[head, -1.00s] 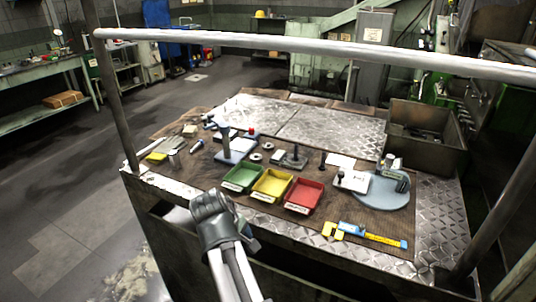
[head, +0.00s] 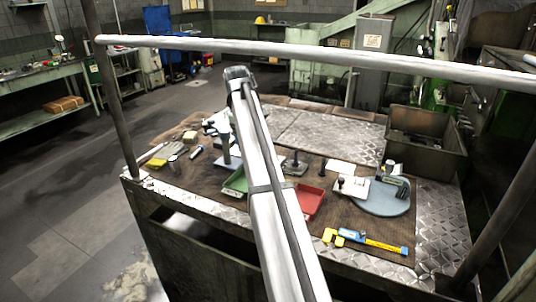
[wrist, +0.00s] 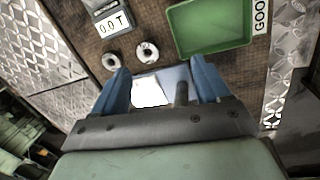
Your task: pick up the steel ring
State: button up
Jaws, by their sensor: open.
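Two small light metal rings lie on the brown mat in the wrist view: a left ring (wrist: 111,61) and a right ring (wrist: 147,52), each with a dark hole. I cannot tell which is the steel ring. My gripper (wrist: 159,64) is open and empty, its blue fingers spread. The right ring shows just beyond the gap between the fingertips, and the left ring beside the left fingertip; the height above them is unclear.
A pale plate with an upright post (wrist: 182,92) shows between the fingers. A green tray (wrist: 212,27) is at the right and a display reading 0.0 (wrist: 110,22) at the upper left. A red tray (head: 310,199) and a yellow-blue caliper (head: 352,236) lie farther right.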

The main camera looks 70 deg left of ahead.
jog(key=w+a+r+m+g, duration=0.2)
jog(key=w+a, duration=0.7)
jog(key=a, duration=0.2)
jog(key=shift+h, duration=0.3)
jog(key=f, duration=0.8)
jog(key=shift+w+f, duration=0.1)
jog(key=shift+w, duration=0.2)
jog(key=shift+w+d+f, duration=0.1)
jog(key=shift+f, duration=1.25)
jog(key=shift+d+f, duration=0.1)
jog(key=shift+f, duration=1.25)
jog(key=shift+c, duration=0.2)
jog(key=c, duration=1.2)
